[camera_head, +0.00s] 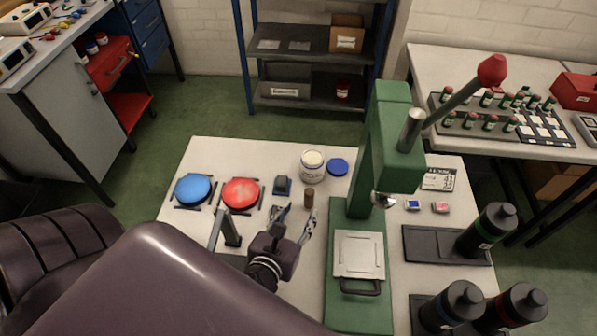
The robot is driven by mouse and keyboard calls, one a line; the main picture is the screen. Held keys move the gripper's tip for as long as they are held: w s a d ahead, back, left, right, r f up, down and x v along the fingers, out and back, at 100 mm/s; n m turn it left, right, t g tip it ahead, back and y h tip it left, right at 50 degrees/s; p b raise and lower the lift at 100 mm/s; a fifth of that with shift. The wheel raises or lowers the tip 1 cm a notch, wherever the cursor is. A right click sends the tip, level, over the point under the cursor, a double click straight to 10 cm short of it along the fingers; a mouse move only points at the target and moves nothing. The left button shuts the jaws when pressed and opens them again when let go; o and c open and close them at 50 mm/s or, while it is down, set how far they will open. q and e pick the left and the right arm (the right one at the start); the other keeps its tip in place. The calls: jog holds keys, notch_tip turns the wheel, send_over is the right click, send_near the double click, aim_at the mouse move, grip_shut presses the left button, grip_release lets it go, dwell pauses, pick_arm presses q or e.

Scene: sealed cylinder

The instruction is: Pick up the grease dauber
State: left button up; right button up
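A short brown upright cylinder (309,198), which looks like the handle of the grease dauber, stands on the white table just behind the open white jar (312,172)'s near side, toward me. My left gripper (298,213) reaches in from the lower left with its two fingers spread apart, pointing away from me. The brown piece is just beyond the fingertips, nearer the right finger. I see nothing between the fingers, and cannot tell whether a finger touches it. Its lower end is hard to make out. My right gripper is not in view.
A green press (376,140) with a red-knobbed lever stands close on the right. A blue lid (337,167) lies by the jar. Blue (194,189) and red (241,194) discs are at left.

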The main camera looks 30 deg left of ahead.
aim_at(308, 199)
pick_arm(q)
jog(key=shift+w+a, duration=0.15)
jog(key=shift+w, duration=0.1)
jog(key=shift+w+f, duration=0.2)
jog(key=shift+w, duration=0.8)
jog(key=shift+w+f+p, duration=0.1)
jog(key=shift+w+p, duration=0.2)
jog(key=shift+p, duration=0.1)
jog(key=x, duration=0.4)
jog(key=shift+w+p, duration=0.3)
jog(key=shift+p, duration=0.1)
jog(key=shift+w, duration=0.15)
jog(key=c, duration=0.7)
grip_shut()
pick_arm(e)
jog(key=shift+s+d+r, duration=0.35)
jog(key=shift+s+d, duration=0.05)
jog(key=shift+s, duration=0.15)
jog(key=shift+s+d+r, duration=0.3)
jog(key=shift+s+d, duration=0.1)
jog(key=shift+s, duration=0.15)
